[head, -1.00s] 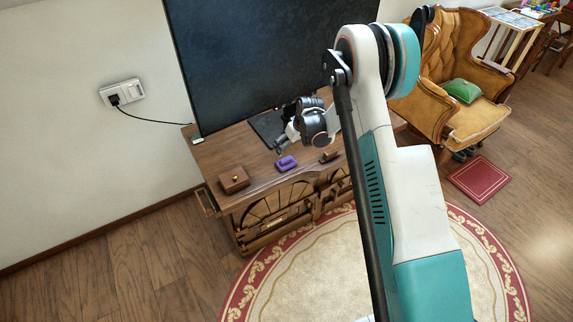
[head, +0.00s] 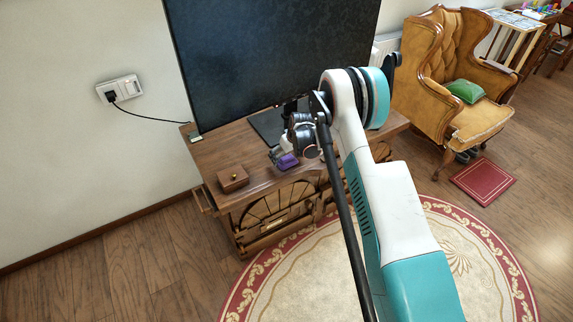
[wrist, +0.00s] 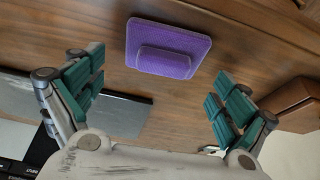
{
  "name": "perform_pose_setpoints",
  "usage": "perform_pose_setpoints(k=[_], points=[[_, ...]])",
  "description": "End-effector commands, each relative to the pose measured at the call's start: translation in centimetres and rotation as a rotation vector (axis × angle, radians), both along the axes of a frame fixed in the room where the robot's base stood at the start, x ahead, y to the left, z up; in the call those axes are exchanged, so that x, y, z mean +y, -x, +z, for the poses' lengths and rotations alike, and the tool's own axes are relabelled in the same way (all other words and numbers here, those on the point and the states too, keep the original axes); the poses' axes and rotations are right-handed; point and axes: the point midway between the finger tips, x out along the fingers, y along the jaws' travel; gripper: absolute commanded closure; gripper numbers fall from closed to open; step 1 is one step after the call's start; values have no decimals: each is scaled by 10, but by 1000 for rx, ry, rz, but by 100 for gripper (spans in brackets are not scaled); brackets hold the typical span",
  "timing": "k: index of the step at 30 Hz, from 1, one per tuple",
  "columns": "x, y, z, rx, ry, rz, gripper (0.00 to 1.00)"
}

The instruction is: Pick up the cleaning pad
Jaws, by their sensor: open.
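The cleaning pad is a purple block (wrist: 167,48) with a raised smaller part, lying on the wooden cabinet top in the wrist view. In the head view the purple pad (head: 287,162) is partly covered by my gripper (head: 279,153). In the wrist view my gripper (wrist: 158,96) is open, with its green-padded fingers wide apart and nothing between them. The pad lies beyond the fingertips, towards the top of that picture, apart from both fingers.
A small brown wooden box (head: 232,178) sits left of the pad on the cabinet (head: 222,150). A large dark screen (head: 270,60) stands behind on a flat base (wrist: 118,112). The armchair (head: 450,85) is at the right. Open floor lies at lower left.

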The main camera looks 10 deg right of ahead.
Motion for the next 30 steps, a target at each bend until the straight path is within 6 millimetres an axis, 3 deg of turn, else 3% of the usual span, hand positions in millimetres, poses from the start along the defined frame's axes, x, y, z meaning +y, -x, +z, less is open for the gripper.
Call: perform_pose_setpoints(k=[3,10,16,17,30], points=[[2,-5,-14,0,0,1,6],[3,-5,-14,0,0,1,6],[3,-5,-14,0,0,0,51],[3,-5,-14,0,0,0,53],[3,-5,-9,0,0,0,57]])
